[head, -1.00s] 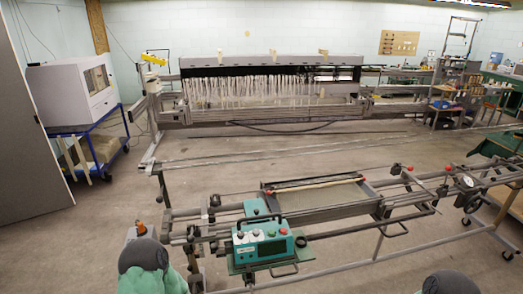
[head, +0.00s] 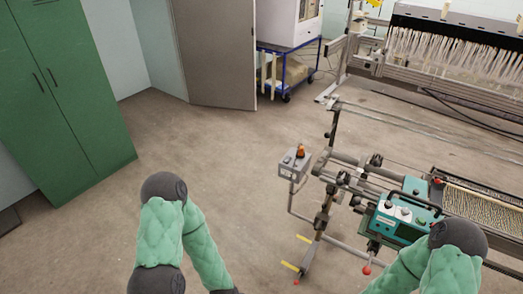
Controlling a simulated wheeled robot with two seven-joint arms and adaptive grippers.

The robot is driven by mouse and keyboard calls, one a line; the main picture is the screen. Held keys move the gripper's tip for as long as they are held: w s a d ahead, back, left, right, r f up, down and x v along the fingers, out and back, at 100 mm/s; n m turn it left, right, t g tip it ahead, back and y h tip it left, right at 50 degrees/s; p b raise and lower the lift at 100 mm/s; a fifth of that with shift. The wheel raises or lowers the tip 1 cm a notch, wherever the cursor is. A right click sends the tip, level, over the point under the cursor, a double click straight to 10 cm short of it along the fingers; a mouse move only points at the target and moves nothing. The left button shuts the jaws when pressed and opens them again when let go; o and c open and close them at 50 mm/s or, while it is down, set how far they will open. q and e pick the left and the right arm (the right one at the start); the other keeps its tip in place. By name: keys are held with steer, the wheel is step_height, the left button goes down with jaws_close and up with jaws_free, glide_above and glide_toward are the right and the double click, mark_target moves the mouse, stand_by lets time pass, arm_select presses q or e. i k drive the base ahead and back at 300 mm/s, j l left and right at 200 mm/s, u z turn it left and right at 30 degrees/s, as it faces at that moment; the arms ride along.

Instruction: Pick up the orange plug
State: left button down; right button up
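A small orange piece (head: 300,149), which looks like the orange plug, stands upright on top of a grey box (head: 293,164). The box is mounted at the near left corner of the metal frame. The piece is small, so its exact shape and how it is seated cannot be told. My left arm, with a green padded cover, comes up at the bottom left and bends down out of the picture. My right arm shows at the bottom right. Both grippers are out of view, and nothing is seen touching the orange piece.
A teal control unit (head: 402,217) sits on the frame right of the grey box. Metal rails and legs with red knobs (head: 366,269) stand below it. A green cabinet (head: 60,100) is at the left. A blue cart (head: 285,75) stands at the back. The floor (head: 235,165) between is clear.

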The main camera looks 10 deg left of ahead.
mark_target(302, 151)
steer(key=z, duration=1.15)
steer(key=j+z, duration=0.45)
steer(key=i+j+z, duration=0.1)
steer(key=j+z, duration=0.35)
